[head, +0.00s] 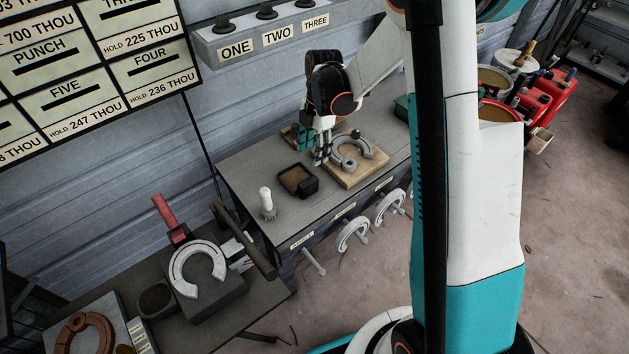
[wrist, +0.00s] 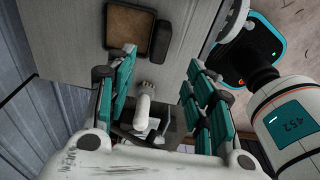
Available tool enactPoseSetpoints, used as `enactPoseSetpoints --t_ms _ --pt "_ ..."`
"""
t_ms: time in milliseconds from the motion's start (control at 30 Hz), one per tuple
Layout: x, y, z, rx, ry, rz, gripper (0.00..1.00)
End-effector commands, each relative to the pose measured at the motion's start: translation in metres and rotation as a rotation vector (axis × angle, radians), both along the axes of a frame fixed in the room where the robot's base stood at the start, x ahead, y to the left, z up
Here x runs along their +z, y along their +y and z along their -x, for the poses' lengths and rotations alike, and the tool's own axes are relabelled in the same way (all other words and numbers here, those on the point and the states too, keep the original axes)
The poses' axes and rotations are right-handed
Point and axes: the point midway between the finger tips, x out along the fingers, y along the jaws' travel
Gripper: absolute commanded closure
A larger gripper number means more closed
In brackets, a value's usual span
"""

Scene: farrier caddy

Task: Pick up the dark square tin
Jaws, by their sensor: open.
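The dark square tin (head: 290,189) sits on the grey bench, open-topped with a brown inside. It also shows near the top of the wrist view (wrist: 129,46), with a dark block (wrist: 160,40) close against its right side. My gripper (head: 321,157) hangs above the bench, up and to the right of the tin in the head view. In the wrist view its teal-padded fingers (wrist: 160,75) are spread wide apart. Nothing is held between them, and the tin lies beyond the fingertips. The exact height above the tin cannot be told.
A wooden board (head: 350,178) with a grey horseshoe-shaped piece lies right of the tin. A labelled shelf (head: 260,40) is on the wall behind.

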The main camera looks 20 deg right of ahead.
Motion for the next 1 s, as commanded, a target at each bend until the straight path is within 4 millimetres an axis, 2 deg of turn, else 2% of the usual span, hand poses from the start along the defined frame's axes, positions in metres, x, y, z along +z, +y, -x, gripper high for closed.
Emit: enactPoseSetpoints --t_ms 333,433,733,1000 --pt "-0.064 0.007 0.002 0.0 0.0 0.0 0.52" --pt "-0.075 0.008 0.003 -0.001 0.0 0.0 0.52" --pt "-0.092 0.012 0.005 -0.002 0.0 0.0 0.52" --pt "-0.129 0.019 0.009 -0.001 0.0 0.001 0.52"
